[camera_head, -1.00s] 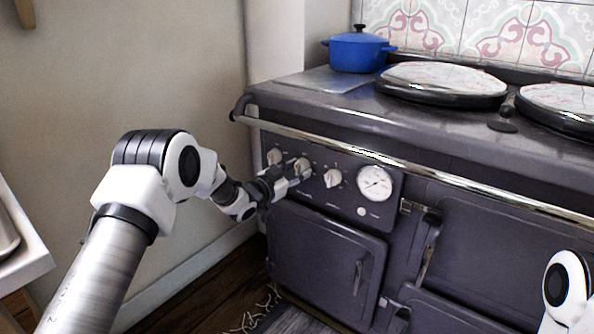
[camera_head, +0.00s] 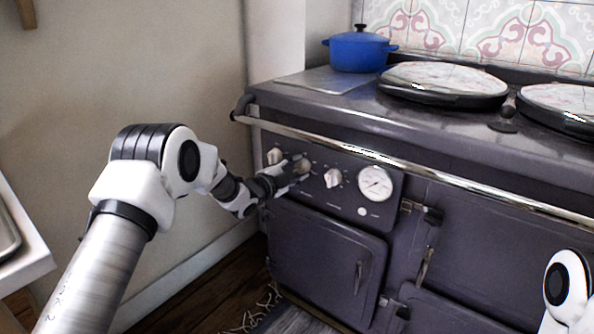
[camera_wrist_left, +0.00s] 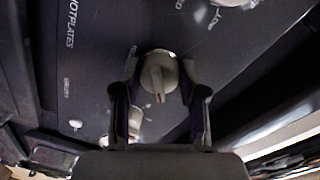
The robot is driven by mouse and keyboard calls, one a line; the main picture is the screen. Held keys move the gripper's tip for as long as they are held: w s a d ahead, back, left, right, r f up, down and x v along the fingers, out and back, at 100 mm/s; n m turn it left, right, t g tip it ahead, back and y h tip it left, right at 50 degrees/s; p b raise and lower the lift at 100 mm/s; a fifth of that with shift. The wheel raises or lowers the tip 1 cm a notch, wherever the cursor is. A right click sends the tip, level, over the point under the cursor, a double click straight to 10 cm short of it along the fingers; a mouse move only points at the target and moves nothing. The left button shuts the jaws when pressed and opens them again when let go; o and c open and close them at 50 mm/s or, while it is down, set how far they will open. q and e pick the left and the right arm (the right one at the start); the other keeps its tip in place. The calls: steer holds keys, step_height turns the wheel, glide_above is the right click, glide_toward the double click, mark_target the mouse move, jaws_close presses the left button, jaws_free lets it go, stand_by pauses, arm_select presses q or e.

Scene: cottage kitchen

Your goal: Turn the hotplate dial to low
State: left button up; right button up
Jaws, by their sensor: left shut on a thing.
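The hotplate dial (camera_head: 303,166) is the middle one of three pale knobs on the stove's front panel. In the left wrist view the dial (camera_wrist_left: 158,76) has a raised grip ridge, and the panel beside it reads "HOTPLATES". My left gripper (camera_head: 290,174) reaches it from the left and partly hides it in the head view. In the wrist view the left gripper's fingers (camera_wrist_left: 160,84) are closed on either side of the dial. The small marks around the dial are too unclear to read fully. My right gripper is out of view.
Knobs flank the dial on the left (camera_head: 275,156) and right (camera_head: 333,178); a round gauge (camera_head: 375,184) lies farther right. A metal rail (camera_head: 400,166) runs above the panel. A blue pot (camera_head: 357,52) stands on the stove top. A wall is at the left.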

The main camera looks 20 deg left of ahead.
arm_select(q)
steer(key=shift+m, duration=0.6)
steer(key=shift+r, duration=0.1)
steer(key=o, duration=1.1)
steer(key=shift+o, duration=0.2)
steer(key=v, duration=1.2)
